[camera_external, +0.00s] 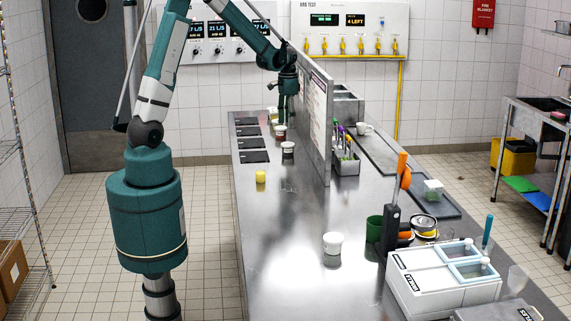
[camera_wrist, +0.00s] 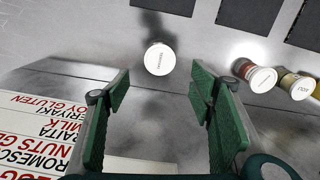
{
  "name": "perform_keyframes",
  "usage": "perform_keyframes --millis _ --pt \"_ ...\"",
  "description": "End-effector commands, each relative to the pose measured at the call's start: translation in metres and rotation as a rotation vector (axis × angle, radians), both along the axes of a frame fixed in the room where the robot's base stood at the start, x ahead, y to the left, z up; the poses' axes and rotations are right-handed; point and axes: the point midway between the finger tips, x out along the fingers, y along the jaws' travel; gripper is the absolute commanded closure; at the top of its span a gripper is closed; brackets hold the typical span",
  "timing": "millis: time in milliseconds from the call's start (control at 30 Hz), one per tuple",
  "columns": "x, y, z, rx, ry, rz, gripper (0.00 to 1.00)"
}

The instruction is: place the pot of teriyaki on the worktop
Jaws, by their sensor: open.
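A white-lidded pot (camera_wrist: 159,59) stands on the worktop (camera_external: 290,220), ahead of the space between my fingertips in the wrist view. In the external view a dark-bodied pot with a pale lid (camera_external: 288,149), apparently the same one, stands left of the upright board. The lid print is too small to read surely, so I cannot confirm it is the teriyaki. My gripper (camera_wrist: 163,90) is open and empty, its green fingers apart and not touching the pot. In the external view my gripper (camera_external: 286,112) hangs above the far part of the worktop, close to the board.
A red-banded pot (camera_wrist: 254,77) and a yellowish pot (camera_wrist: 297,87) stand to the right. Dark mats (camera_external: 254,156) line the left edge. The upright board (camera_external: 317,125) is close by. A white pot (camera_external: 333,242) and yellow item (camera_external: 261,177) stand nearer; worktop between is mostly clear.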

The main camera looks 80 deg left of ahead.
Motion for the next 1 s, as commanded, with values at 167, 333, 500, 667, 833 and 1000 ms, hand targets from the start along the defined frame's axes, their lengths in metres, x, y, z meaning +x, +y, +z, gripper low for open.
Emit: perform_keyframes --millis 167,333,500,667,833,1000 --pt "0.000 0.000 0.000 0.000 0.000 0.000 0.46" --pt "0.000 -0.002 0.002 0.001 -0.002 -0.001 0.46" --pt "0.002 -0.015 0.012 0.009 -0.013 -0.006 0.46" --pt "0.003 -0.040 0.030 0.025 -0.035 -0.013 0.46" --pt "0.003 -0.075 0.055 0.045 -0.069 -0.024 0.46" --pt "0.001 -0.111 0.078 0.063 -0.105 -0.035 0.46"
